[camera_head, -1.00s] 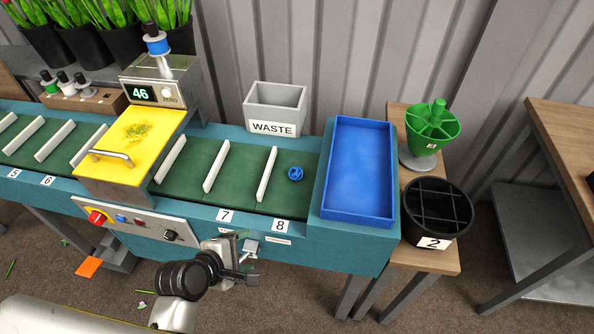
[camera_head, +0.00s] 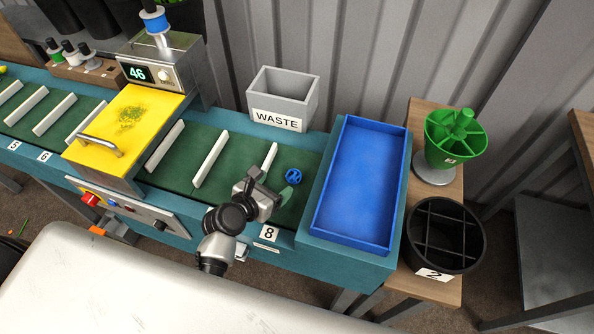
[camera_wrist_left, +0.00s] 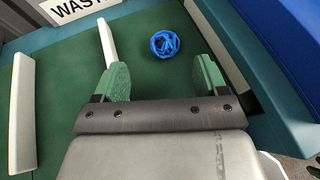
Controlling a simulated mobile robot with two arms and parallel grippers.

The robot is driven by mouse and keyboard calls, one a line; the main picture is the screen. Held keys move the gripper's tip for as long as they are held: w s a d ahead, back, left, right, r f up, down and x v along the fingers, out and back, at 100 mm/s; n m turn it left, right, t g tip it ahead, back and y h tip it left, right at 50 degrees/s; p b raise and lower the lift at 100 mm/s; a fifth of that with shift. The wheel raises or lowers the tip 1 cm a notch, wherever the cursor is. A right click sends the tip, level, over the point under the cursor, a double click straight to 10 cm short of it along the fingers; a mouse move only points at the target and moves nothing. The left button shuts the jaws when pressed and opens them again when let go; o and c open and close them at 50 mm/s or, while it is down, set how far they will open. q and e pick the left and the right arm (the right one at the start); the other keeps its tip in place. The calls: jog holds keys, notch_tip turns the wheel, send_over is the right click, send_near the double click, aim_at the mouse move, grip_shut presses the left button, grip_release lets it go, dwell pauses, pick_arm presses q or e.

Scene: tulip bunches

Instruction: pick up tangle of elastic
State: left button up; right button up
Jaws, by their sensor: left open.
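The tangle of elastic (camera_head: 293,177) is a small blue ball of loops. It lies on the green conveyor belt (camera_head: 207,178), right of the last white divider (camera_head: 270,157), near the belt's right end. My left gripper (camera_head: 273,186) is over the belt just in front of the tangle. In the left wrist view the tangle (camera_wrist_left: 164,43) lies beyond the two green fingertips (camera_wrist_left: 160,78), roughly in line with the gap between them. The fingers are apart with nothing between them. My right gripper is not in view.
A blue tray (camera_head: 352,193) sits at the belt's right end. A grey WASTE bin (camera_head: 284,99) stands behind the belt. A black divided bucket (camera_head: 444,237) and green divided holder (camera_head: 455,138) are at right.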

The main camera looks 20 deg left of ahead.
aim_at(290, 178)
pick_arm(q)
jog(key=shift+x, duration=1.1)
jog(key=shift+w+d+f, duration=0.1)
jog(key=shift+w+f, duration=0.1)
jog(key=shift+w, duration=0.05)
jog(key=x, duration=0.4)
jog(key=shift+d+f, duration=0.25)
jog(key=shift+w+d+f, duration=0.15)
jog(key=shift+w, duration=0.2)
jog(key=shift+s, duration=0.1)
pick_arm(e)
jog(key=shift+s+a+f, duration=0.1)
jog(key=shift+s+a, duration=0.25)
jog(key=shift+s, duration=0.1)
pick_arm(q)
jog(key=shift+c, duration=1.2)
jog(key=c, duration=0.7)
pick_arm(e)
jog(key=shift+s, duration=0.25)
